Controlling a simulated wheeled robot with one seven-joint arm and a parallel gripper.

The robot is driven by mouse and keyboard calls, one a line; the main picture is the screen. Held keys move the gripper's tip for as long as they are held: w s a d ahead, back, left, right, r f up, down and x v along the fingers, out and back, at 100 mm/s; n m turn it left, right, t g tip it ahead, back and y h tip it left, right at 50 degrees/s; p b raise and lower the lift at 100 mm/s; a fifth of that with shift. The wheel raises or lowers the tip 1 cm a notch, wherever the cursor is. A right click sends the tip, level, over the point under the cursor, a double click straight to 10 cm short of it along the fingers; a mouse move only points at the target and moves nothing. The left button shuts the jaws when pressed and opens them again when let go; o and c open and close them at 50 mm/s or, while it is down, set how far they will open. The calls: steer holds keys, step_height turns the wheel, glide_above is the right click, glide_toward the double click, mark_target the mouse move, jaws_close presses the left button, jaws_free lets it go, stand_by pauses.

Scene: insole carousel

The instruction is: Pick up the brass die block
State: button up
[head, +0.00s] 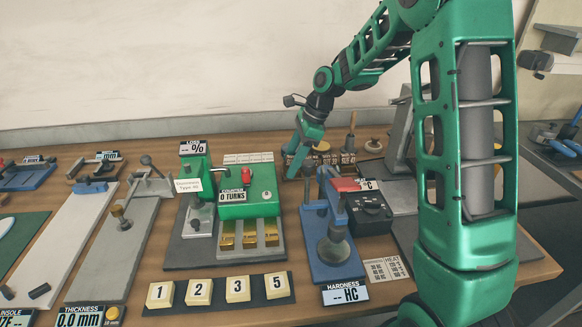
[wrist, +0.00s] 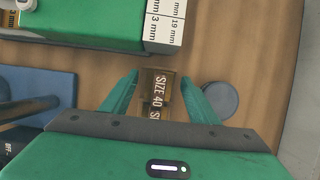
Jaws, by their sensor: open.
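My gripper (head: 300,150) is over the left end of a rack of small lettered blocks (head: 345,160) at the back of the bench. In the wrist view my gripper (wrist: 158,90) is open. A brass-brown block marked "SIZE 40" (wrist: 166,84) lies between its fingers, with a second "SIZE 40" face just nearer. Whether the fingers touch the block cannot be told. Several other brass blocks (head: 250,238) sit in the front of the green counter press (head: 246,200).
A blue hardness press (head: 327,240) stands in front of the rack. A dark round disc (wrist: 220,100) is right of my fingers, and a white stepped block marked in mm (wrist: 164,22) is beyond them.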

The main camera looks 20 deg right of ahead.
steer(key=shift+c, duration=0.3)
jaws_close()
steer(key=shift+r, duration=0.1)
